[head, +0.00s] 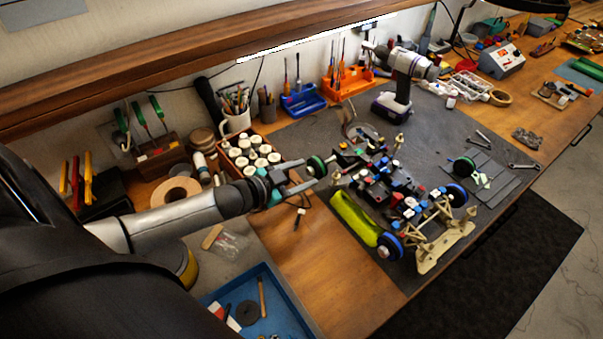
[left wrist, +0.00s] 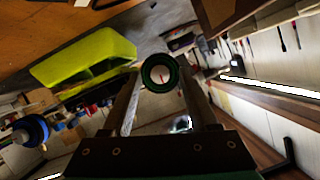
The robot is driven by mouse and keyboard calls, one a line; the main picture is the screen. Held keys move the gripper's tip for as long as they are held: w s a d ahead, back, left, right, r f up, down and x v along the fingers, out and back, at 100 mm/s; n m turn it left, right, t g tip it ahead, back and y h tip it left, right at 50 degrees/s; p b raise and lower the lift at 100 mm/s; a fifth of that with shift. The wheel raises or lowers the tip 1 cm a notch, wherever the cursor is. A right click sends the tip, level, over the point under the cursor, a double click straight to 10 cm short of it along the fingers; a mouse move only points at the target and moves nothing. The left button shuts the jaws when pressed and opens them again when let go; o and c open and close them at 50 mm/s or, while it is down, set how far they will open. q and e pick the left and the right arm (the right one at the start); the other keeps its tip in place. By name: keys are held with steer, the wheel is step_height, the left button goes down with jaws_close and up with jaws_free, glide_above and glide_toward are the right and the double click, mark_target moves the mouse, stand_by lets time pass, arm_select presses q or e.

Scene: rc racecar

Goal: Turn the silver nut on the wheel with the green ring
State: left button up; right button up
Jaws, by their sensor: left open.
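My right gripper is not in view.
A yellow-green car body (head: 355,218) lies beside the chassis on the dark mat (head: 300,139). A box of white-capped bottles (head: 250,156) stands close behind my left gripper. A purple-grey drill (head: 400,80) stands behind the car.

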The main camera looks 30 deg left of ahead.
arm_select(q)
steer(key=shift+s, duration=0.15)
steer(key=p+v, duration=0.2)
steer(key=v, duration=1.3)
steer(key=shift+r, duration=0.1)
stand_by(0.5)
